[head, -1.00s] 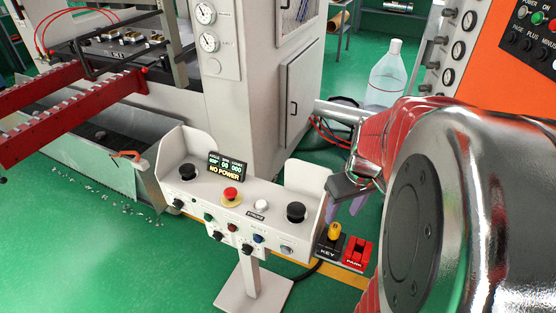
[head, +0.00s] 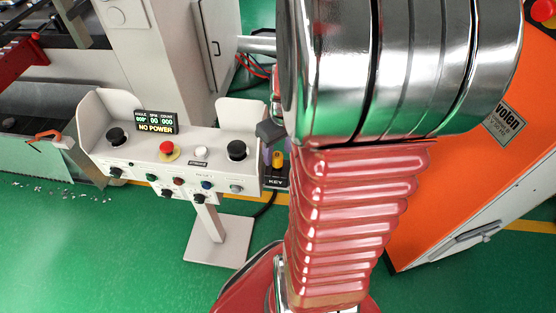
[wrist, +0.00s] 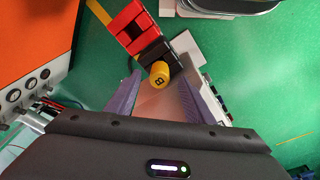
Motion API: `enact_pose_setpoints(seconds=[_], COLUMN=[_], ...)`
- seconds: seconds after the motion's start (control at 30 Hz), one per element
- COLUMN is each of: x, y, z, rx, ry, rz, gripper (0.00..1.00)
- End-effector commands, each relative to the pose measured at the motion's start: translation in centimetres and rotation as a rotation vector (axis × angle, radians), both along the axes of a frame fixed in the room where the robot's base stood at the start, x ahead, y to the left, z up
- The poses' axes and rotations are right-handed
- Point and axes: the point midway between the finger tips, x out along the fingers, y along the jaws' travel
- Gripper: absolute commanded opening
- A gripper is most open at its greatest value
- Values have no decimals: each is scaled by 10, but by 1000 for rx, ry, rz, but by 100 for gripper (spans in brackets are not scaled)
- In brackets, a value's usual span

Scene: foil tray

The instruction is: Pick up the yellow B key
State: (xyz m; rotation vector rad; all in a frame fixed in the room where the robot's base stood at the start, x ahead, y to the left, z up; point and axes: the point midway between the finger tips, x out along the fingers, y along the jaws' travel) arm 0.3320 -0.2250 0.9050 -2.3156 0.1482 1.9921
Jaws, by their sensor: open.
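The yellow B key (wrist: 159,74) shows in the wrist view as a round yellow knob marked "B". It sits at the black KEY holder (wrist: 153,53). In the head view the key (head: 277,159) stands upright in the KEY holder (head: 275,182), at the right end of the control console. My gripper (wrist: 160,84) is open, its two purple fingers spread to either side of the key in the picture. I cannot tell whether they touch it or how far above it they are. In the head view my arm hides most of the gripper.
A red block (wrist: 127,25) adjoins the black holder in the wrist view. An orange cabinet (head: 450,190) stands to the right. Green floor is open in front.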

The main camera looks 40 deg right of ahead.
Motion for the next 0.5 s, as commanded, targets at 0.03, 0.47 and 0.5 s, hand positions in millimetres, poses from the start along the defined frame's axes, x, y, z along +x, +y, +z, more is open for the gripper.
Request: enact_pose_setpoints(seconds=[0.03, 0.47, 0.5], x=[1, 7, 7], y=[0, -1, -1], z=[-6, -38, -38], rx=[2, 0, 0], ry=[3, 0, 0], rz=[0, 1, 1], gripper=[48, 48, 48])
